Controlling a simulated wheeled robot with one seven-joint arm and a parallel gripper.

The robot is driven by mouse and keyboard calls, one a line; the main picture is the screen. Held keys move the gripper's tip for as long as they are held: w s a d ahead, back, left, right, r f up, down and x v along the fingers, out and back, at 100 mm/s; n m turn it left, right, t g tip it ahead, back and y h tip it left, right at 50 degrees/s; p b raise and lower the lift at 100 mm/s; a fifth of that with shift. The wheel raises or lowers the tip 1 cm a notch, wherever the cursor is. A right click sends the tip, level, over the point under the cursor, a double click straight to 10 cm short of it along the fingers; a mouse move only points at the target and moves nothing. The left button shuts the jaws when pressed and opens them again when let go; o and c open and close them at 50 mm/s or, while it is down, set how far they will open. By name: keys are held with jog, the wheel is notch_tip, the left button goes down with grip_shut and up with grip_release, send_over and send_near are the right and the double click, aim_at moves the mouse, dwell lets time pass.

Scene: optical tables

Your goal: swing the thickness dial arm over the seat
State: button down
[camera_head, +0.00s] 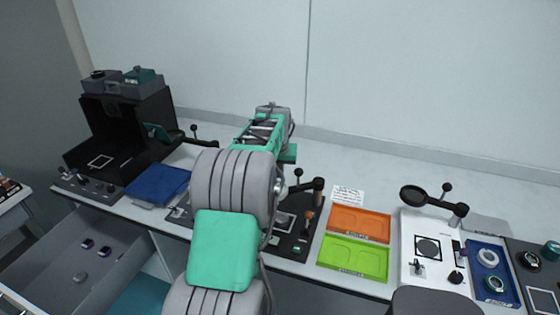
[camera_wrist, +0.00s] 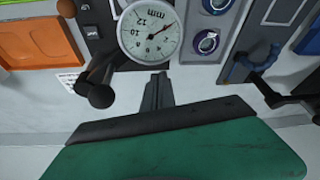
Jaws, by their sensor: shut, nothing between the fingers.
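The thickness dial (camera_wrist: 150,32) is a round white gauge with a red needle, at the top middle of the wrist view. A black arm with a ball knob (camera_wrist: 100,95) lies to its left. In the head view, the black arm's post end (camera_head: 318,186) and knob show right of my arm, which hides the dial. My gripper (camera_wrist: 157,76) is shut and empty, its fingertips close below the dial's rim. I cannot tell whether they touch it. I cannot make out the seat under the dial, or whether the dial is over it.
An orange tray (camera_head: 358,224) and a green tray (camera_head: 352,258) lie right of the dial's black board (camera_head: 286,246). A white board (camera_head: 408,232) with a black round-headed swing arm (camera_head: 414,195) stands farther right.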

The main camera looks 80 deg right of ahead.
aim_at(280, 185)
jog(key=shift+s+a+f, duration=0.1)
jog(key=shift+a, duration=0.6)
jog(key=a+n, duration=0.1)
jog(key=s+a+n+b, duration=0.1)
jog(key=a+n, duration=0.1)
jog(key=shift+s+a+t, duration=0.15)
jog(key=shift+s+t, duration=0.2)
jog(key=shift+t, duration=0.05)
jog(key=shift+w, duration=0.1)
jog(key=shift+a, duration=0.1)
